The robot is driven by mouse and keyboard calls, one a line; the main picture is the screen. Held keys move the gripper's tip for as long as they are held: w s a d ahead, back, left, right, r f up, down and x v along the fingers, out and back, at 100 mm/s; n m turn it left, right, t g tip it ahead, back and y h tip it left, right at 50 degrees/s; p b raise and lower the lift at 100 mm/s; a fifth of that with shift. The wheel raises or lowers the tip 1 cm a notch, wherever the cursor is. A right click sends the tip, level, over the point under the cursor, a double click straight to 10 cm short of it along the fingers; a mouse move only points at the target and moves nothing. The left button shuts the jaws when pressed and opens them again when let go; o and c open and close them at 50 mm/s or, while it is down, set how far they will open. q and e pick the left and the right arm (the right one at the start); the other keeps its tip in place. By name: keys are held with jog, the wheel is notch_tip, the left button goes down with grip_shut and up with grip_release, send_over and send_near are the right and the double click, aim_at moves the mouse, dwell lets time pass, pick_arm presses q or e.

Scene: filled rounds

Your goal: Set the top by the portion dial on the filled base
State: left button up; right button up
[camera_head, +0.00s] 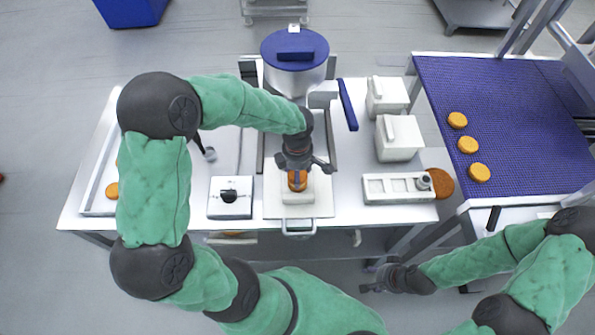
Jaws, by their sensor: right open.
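A white box with a black knob, seemingly the portion dial (230,196), stands left of the pale plate (315,208) below the blue-lidded hopper. My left gripper (298,172) points down over the plate. An orange round (297,186) shows right under it, partly hidden by the fingers. I cannot tell whether the gripper holds it, or whether it is a top or the filled base. No loose round shows directly beside the knob box. My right gripper (376,282) is open and empty, low in front of the table's right part.
The hopper (296,75) stands behind the plate. A white tray (99,208) with an orange round (112,190) is at left. White containers (398,140) and a panel (390,190) stand right, beside a brown disc (440,183). Several rounds lie on the blue belt (520,120).

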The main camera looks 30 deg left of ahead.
pick_arm(q)
jog(key=shift+f+b, duration=0.65)
jog(key=shift+f, duration=0.1)
dwell(0.6)
jog(key=o, duration=0.9)
jog(key=shift+c, duration=0.2)
jog(key=shift+o, duration=1.3)
jog(key=shift+r, duration=0.1)
jog(key=shift+r+p, duration=2)
jog(key=shift+r, duration=1.45)
